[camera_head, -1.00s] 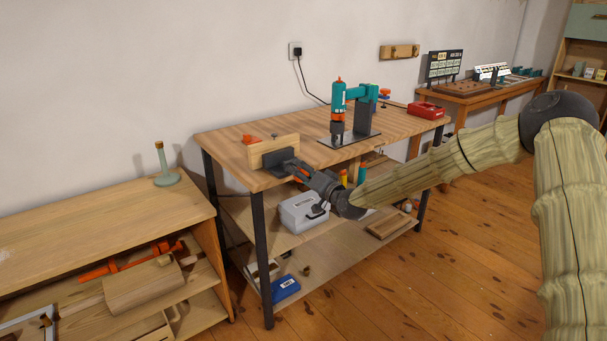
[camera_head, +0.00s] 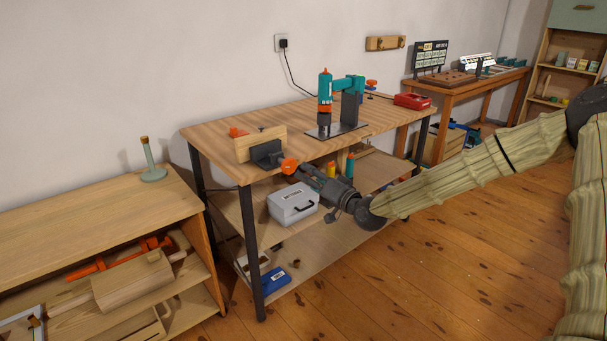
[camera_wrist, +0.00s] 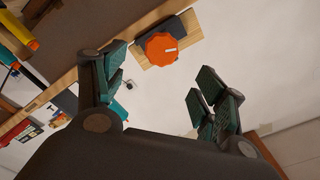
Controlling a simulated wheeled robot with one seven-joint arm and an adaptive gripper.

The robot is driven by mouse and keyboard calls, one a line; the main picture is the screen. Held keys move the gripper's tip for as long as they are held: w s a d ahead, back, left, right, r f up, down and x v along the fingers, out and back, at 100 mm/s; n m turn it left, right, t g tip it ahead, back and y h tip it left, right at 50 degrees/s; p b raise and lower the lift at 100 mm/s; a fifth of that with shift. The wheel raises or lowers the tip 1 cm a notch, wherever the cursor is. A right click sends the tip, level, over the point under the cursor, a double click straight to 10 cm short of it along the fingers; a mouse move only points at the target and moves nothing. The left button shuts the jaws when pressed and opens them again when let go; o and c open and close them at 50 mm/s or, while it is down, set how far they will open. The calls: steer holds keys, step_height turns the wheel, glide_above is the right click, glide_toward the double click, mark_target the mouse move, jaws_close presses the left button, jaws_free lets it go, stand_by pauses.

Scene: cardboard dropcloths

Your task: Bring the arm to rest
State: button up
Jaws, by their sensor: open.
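My gripper (camera_head: 300,170) is in front of the workbench (camera_head: 222,135), near its front edge at the left end. In the wrist view my gripper (camera_wrist: 165,95) has its two fingers spread wide with nothing between them. An orange knob (camera_head: 289,166) shows just beyond the fingertips in the head view. In the wrist view the orange knob (camera_wrist: 161,48) lies past the fingers, in front of a wooden block (camera_wrist: 186,30). The grey bracket (camera_head: 267,153) and an upright board (camera_head: 262,139) sit at the bench edge. I cannot tell whether the fingers touch the knob in the head view.
A teal drill press (camera_head: 326,95) stands on the bench, with a red box (camera_head: 412,101) to its right. A grey case (camera_head: 292,204) and a blue box (camera_head: 274,280) rest on lower shelves. A low cabinet (camera_head: 85,222) stands left. The floor (camera_head: 420,270) in front is clear.

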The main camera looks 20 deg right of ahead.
steer(key=shift+s+d, duration=0.15)
steer(key=shift+s, duration=0.4)
steer(key=s+a+f+n+g, duration=0.1)
steer(key=s+a+f+g, duration=0.25)
steer(key=s+f, duration=0.4)
steer(key=s+a+f+g+h, duration=0.15)
steer(key=s+a+f, duration=0.25)
steer(key=f, duration=0.7)
steer(key=s+a+f+n+g, duration=0.1)
steer(key=s+a+f+g, duration=0.25)
steer(key=s+f, duration=0.45)
steer(key=s+a+f+g+h, duration=0.1)
steer(key=s+a+f+g, duration=0.15)
steer(key=s+f, duration=0.7)
steer(key=s+d+f+n+g+h, duration=0.1)
steer(key=s+d+f+g+h, duration=0.2)
steer(key=s, duration=0.8)
steer(key=s+d+f+n+g+h, duration=0.1)
steer(key=s+d+f+n+g, duration=0.2)
steer(key=s, duration=0.9)
step_height(320, 180, up, 16)
steer(key=a+m+p, duration=0.1)
steer(key=p, duration=1.5)
steer(key=shift+s+f+p, duration=0.2)
steer(key=shift+f+p, duration=0.05)
steer(key=shift+p, duration=0.05)
